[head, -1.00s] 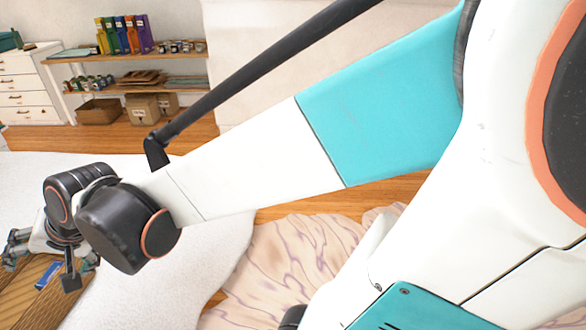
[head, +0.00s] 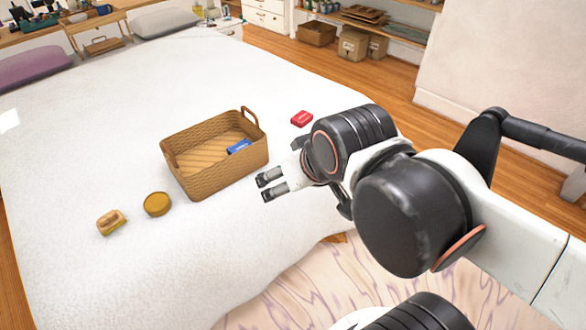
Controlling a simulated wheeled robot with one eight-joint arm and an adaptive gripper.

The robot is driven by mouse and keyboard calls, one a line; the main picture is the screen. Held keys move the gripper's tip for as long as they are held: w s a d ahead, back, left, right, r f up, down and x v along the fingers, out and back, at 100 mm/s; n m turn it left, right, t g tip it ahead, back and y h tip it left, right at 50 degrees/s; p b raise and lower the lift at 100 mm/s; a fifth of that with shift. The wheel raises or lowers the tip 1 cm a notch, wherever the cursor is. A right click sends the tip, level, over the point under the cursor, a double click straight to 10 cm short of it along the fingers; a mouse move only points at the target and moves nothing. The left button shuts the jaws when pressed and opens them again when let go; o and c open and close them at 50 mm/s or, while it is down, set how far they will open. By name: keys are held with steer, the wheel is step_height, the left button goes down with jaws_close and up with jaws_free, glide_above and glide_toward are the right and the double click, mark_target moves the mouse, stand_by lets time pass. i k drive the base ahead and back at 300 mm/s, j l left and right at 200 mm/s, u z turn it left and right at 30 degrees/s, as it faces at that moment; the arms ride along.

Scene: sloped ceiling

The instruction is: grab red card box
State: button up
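The red card box (head: 301,118) is a small red block with pale lettering. It lies on the white bed, to the right of and a little behind the wicker basket, close behind my wrist in the picture. My gripper (head: 268,186) is in front of the basket's right side, below and left of the red box in the picture. Its fingers point left and stand apart, with nothing seen between them. Its height above the bed is hard to tell.
The wicker basket (head: 190,182) holds a blue box (head: 239,147). A round yellow-brown tin (head: 157,204) and a brush-like item (head: 111,222) lie left of it. White bed (head: 80,130) is clear behind the basket. A shelf with cardboard boxes (head: 354,44) stands far behind.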

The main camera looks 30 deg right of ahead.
mark_target(302, 118)
steer(key=i+j+z, duration=0.2)
steer(key=i+j, duration=0.15)
steer(key=i, duration=0.25)
steer(key=i+j+z, duration=0.2)
steer(key=i+j, duration=0.25)
steer(key=i, duration=0.1)
